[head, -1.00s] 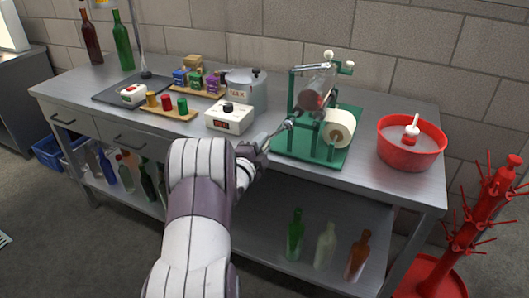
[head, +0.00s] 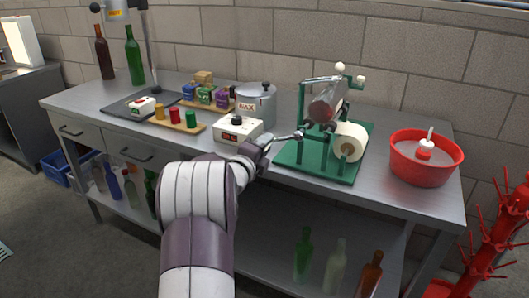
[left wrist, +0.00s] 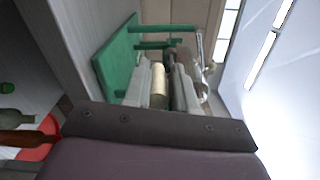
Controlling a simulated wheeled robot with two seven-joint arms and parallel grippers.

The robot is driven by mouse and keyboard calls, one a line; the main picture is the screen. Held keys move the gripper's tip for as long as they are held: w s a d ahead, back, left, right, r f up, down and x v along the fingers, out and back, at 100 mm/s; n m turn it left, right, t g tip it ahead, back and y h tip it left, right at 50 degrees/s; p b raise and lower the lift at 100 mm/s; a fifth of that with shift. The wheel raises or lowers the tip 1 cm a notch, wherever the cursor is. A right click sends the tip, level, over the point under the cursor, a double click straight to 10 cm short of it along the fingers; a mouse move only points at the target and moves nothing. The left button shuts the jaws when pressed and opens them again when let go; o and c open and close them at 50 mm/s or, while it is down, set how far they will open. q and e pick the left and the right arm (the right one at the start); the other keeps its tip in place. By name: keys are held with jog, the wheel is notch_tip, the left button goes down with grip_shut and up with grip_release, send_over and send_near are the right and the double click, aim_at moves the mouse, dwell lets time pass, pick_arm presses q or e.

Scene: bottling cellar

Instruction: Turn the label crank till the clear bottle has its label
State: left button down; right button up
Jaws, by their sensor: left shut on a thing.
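The green label machine (head: 296,160) stands on the bench and also shows in the left wrist view (left wrist: 113,65). The clear bottle (head: 328,106) lies tilted in its frame; I cannot make out a label on it. A cream label roll (head: 349,142) sits below the bottle at the machine's front right. The metal crank (head: 290,136) sticks out to the left of the machine. My right gripper is not in view.
A white box with a dial (head: 236,130) stands close behind my left gripper. A wax pot (head: 255,107) is behind it. A red tub (head: 424,164) is right of the machine. Several bottles stand on the shelf below.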

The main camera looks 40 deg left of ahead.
pick_arm(q)
jog(key=shift+m, duration=0.3)
dwell(0.5)
jog(key=c, duration=1.1)
grip_release()
jog(key=shift+c, duration=0.2)
jog(key=shift+o, duration=0.6)
jog(key=shift+w, duration=0.1)
jog(key=v, duration=1.2)
jog(key=shift+s, duration=0.35)
jog(key=shift+d, duration=0.1)
